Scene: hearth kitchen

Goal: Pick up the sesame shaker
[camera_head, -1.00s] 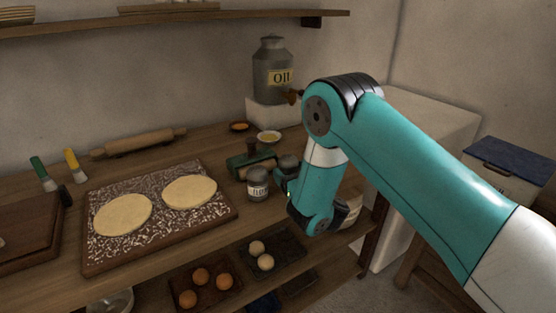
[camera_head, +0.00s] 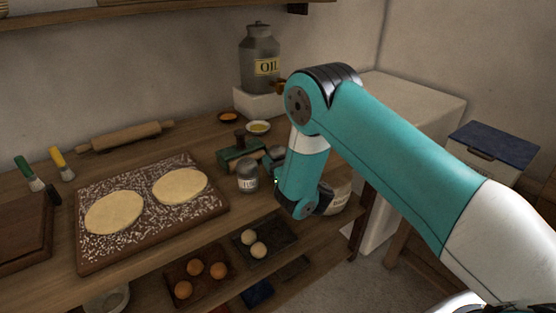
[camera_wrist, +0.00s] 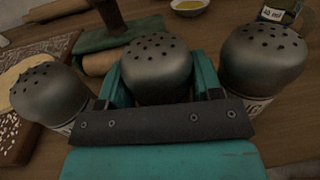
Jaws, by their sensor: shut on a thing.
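The wrist view shows three dark grey shakers with holed domed lids. The middle shaker (camera_wrist: 157,64) stands between the teal fingers of my gripper (camera_wrist: 162,82), which is shut on it. Its label is hidden, so I cannot read whether it is the sesame shaker. The left shaker (camera_wrist: 48,95) and the right shaker (camera_wrist: 265,62) stand close on either side, with labels only partly showing. In the head view a labelled shaker (camera_head: 248,178) stands just left of my arm, and a dark lid (camera_head: 274,155) shows behind it.
A green wooden-handled tool (camera_head: 238,158) and a bowl of oil (camera_head: 258,127) are behind the shakers. A floured board (camera_head: 150,240) with two dough rounds lies left. An oil can (camera_head: 260,60) stands at the back. Trays with eggs (camera_head: 220,268) sit below the worktop.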

